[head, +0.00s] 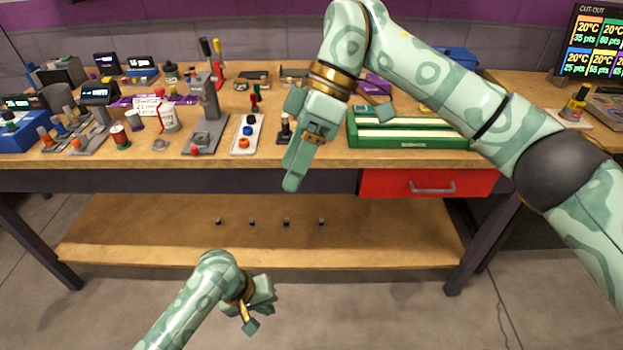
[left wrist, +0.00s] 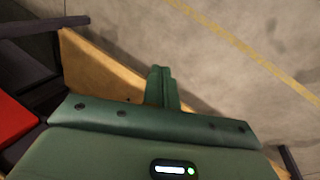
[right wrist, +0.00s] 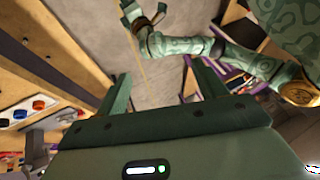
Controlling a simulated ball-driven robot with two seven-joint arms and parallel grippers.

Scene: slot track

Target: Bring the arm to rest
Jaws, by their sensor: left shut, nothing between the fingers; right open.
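My left gripper (head: 252,322) hangs low in front of the bench, below the lower shelf's front edge in the head view. Its two fingers lie together with nothing between them in the left wrist view (left wrist: 162,88). My right gripper (head: 292,172) is over the bench's front edge, left of the green slotted box, pointing down. In the right wrist view (right wrist: 158,88) its fingers stand wide apart and empty. My left arm also shows at the top of that view.
The workbench (head: 330,158) carries a green slotted box (head: 432,141), a white tray with coloured knobs (head: 240,149) and a grey stand (head: 207,133). A red drawer (head: 388,183) sits under the top. The lower shelf (head: 150,232) bears several small pegs. The floor in front is clear.

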